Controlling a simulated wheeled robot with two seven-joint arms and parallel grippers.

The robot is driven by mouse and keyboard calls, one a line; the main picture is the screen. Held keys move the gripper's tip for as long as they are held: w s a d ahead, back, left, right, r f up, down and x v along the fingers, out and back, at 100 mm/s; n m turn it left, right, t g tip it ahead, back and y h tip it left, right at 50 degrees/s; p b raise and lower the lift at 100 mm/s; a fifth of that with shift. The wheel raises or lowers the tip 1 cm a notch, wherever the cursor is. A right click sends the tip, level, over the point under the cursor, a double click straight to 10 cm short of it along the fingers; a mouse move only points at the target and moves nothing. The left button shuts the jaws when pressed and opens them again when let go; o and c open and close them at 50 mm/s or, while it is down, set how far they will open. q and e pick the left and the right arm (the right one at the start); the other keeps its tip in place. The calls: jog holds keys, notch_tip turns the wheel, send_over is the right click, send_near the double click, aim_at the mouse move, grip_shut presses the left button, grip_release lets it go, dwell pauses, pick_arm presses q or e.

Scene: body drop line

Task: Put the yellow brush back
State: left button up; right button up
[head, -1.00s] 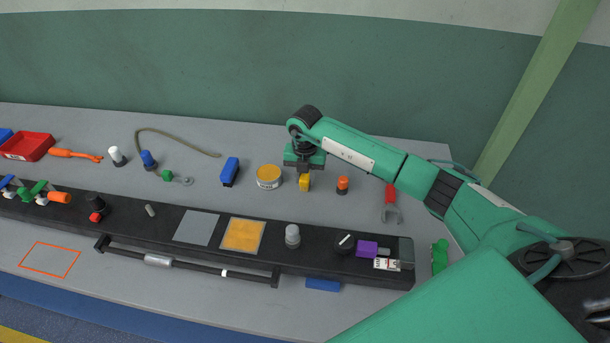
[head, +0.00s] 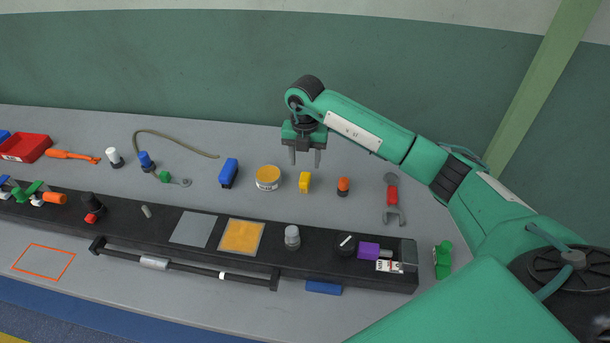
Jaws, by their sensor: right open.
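The yellow brush (head: 305,181) stands on the grey bench, between a round yellow tin and an orange-topped bottle. My right gripper (head: 305,160) is open and empty just above and behind the brush in the picture, its two fingers pointing down and apart from it. A yellow square (head: 242,237) and a grey square (head: 194,229) lie on the dark rail in front. My left gripper is not in view.
The tin (head: 267,178) and a blue brush-like block (head: 229,172) stand left of the brush. The orange-topped bottle (head: 343,187) and a red-handled wrench (head: 392,198) are right of it. The dark rail (head: 330,262) carries a knob and a purple block.

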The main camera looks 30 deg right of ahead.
aim_at(305, 177)
jog(key=shift+r+b, duration=0.4)
jog(key=shift+r, duration=1.9)
jog(key=shift+r, duration=0.15)
